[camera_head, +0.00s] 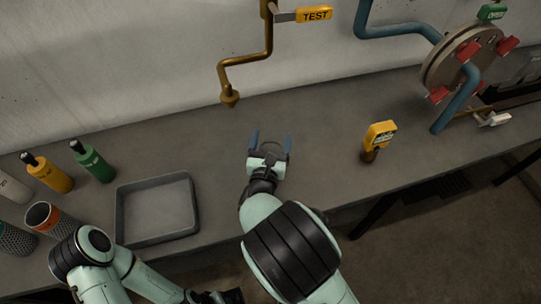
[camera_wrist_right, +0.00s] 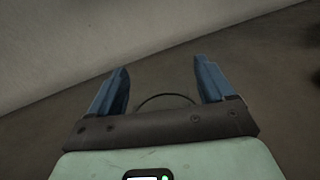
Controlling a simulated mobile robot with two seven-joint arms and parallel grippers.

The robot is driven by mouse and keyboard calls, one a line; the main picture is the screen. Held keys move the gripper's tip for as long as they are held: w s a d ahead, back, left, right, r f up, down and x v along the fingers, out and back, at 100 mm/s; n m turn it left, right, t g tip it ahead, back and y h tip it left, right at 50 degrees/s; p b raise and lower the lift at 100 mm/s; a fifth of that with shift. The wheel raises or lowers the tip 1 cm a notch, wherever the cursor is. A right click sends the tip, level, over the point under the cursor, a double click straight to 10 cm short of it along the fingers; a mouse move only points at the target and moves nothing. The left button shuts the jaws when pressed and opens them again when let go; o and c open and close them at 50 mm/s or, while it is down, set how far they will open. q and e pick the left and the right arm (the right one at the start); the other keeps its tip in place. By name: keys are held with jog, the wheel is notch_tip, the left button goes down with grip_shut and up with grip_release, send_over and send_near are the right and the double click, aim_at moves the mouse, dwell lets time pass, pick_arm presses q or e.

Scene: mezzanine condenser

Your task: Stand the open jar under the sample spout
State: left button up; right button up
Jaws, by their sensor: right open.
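The sample spout (camera_head: 229,97) is a brass pipe bending down from the wall, with a nozzle above the bench. My right gripper (camera_head: 270,138) is low over the bench, right of and nearer than the spout, with its blue fingers apart. A thin dark curved rim (camera_wrist_right: 165,97) shows between the fingers in the right wrist view (camera_wrist_right: 162,85). It may be the rim of a clear jar, but its body cannot be made out. My left arm is at the lower left; a dark part at the bottom edge may be its gripper, mostly cut off.
An empty grey tray (camera_head: 125,215) sits on the bench (camera_head: 325,125). Green (camera_head: 93,162) and yellow (camera_head: 47,174) bottles and an orange-rimmed can (camera_head: 44,217) stand left. A yellow handheld device (camera_head: 379,136) stands right, before a flanged blue pipe (camera_head: 455,97). The bench under the spout looks clear.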

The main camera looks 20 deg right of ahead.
jog(key=c, duration=1.3)
